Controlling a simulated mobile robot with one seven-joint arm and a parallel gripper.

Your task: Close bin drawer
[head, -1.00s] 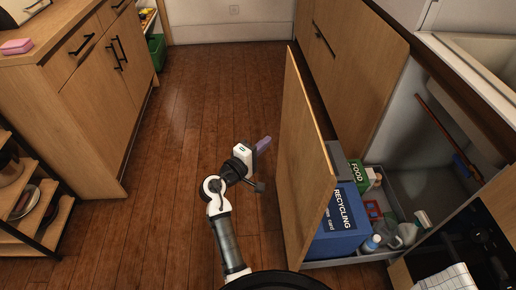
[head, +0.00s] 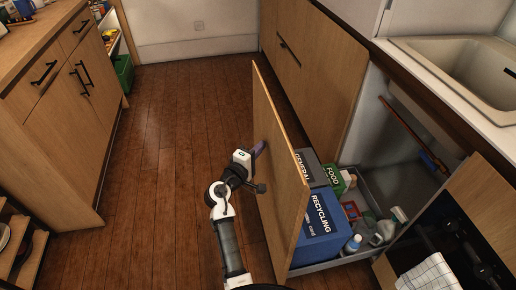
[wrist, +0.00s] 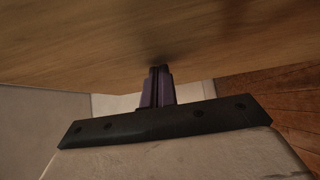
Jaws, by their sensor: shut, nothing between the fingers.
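The bin drawer stands pulled out from the cabinet, with its tall wooden front (head: 275,165) facing left toward the open floor. Inside it are a blue recycling bin (head: 320,232), a grey general bin (head: 312,170) and a green-labelled food bin (head: 336,178). My gripper (head: 259,149) is shut and empty, its purple fingers at the outer face of the drawer front. In the wrist view, the shut fingers (wrist: 158,84) point at the wooden panel (wrist: 150,40) and reach it or nearly so; I cannot tell if they touch.
Bottles (head: 353,243) and a grey-white jug (head: 380,232) stand in the drawer's right part. The sink (head: 460,70) is above right, and a towel (head: 430,275) hangs at the oven. A wooden cabinet (head: 75,110) stands left. The floor (head: 170,170) between is clear.

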